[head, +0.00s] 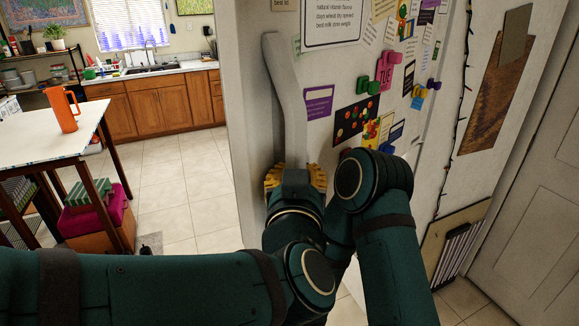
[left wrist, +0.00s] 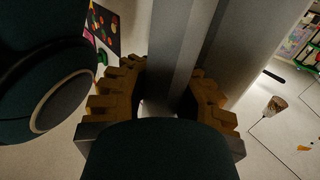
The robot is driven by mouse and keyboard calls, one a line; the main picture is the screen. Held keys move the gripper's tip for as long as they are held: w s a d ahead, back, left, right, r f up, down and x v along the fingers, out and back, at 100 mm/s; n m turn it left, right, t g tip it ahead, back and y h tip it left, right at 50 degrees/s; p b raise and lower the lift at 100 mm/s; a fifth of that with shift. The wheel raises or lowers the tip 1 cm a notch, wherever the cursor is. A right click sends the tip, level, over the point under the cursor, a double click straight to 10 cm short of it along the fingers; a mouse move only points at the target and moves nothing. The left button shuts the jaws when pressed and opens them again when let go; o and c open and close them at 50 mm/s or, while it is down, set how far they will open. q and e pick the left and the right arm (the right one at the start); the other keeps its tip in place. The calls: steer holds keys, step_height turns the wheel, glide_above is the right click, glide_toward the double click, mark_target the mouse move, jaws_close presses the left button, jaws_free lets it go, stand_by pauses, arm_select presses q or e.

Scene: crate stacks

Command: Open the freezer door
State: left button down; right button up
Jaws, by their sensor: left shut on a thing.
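The freezer door (head: 340,75) is the pale upright panel covered with papers and magnets at centre right in the head view. Its long grey handle (head: 288,90) runs down near the left edge and also shows in the left wrist view (left wrist: 174,65). My left gripper (head: 296,178) is shut on the lower part of the handle, its yellow fingers on either side; they also show in the left wrist view (left wrist: 165,92). I cannot tell whether the door stands ajar. My right arm bends close beside the left one; its gripper is not visible.
A white-topped table (head: 45,130) with an orange jug (head: 62,108) stands at the left. Wooden cabinets (head: 160,103) and a sink are at the back. Tiled floor (head: 175,190) is open between table and freezer. A panelled white door (head: 535,200) is at the far right.

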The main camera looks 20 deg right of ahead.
arm_select(q)
steer(key=shift+a+f, duration=0.25)
steer(key=shift+a, duration=0.05)
steer(key=c, duration=1.1)
jaws_free()
steer(key=shift+a, duration=0.15)
steer(key=o, duration=0.4)
steer(key=shift+s+a+r, duration=0.2)
steer(key=shift+s+a, duration=0.1)
steer(key=shift+a, duration=0.2)
steer(key=shift+o, duration=0.2)
steer(key=v, duration=0.7)
steer(key=shift+s, duration=0.4)
arm_select(e)
steer(key=shift+s+a+r, duration=0.15)
steer(key=shift+a, duration=0.2)
arm_select(q)
steer(key=shift+d+f, duration=0.1)
steer(key=shift+d, duration=0.05)
